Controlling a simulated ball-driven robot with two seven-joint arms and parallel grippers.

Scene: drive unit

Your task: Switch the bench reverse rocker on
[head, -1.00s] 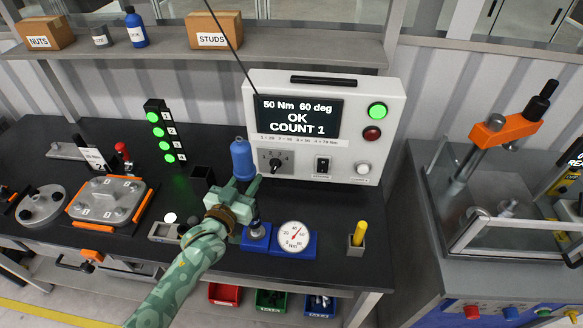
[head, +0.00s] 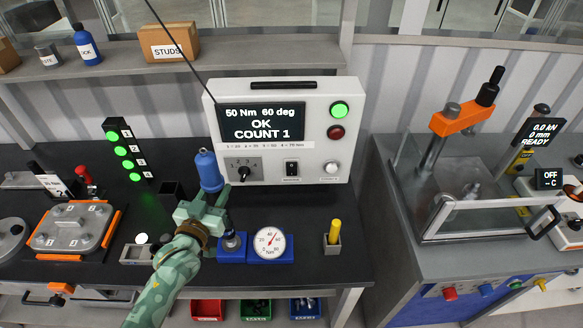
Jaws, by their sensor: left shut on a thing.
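The bench controller box (head: 345,108) is white and stands at the back of the dark bench. Its screen (head: 262,122) reads 50 Nm 60 deg, OK, COUNT 1. A small black rocker (head: 291,168) sits low on its front, between a rotary selector (head: 243,172) and a white button (head: 331,168). The label under it is too small to read, and I cannot tell which way it is tipped. My left gripper (head: 213,193) is shut on a blue cylindrical tool (head: 208,170) left of the box's lower corner. The rocker is uncovered, right of the gripper. My right gripper is out of view.
A torque gauge (head: 270,243) and a holder with a yellow-handled tool (head: 334,233) stand in front of the box. A plate fixture (head: 72,228) and a green light tower (head: 123,150) are at left. A press station (head: 470,200) is at right. A thin cable crosses above.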

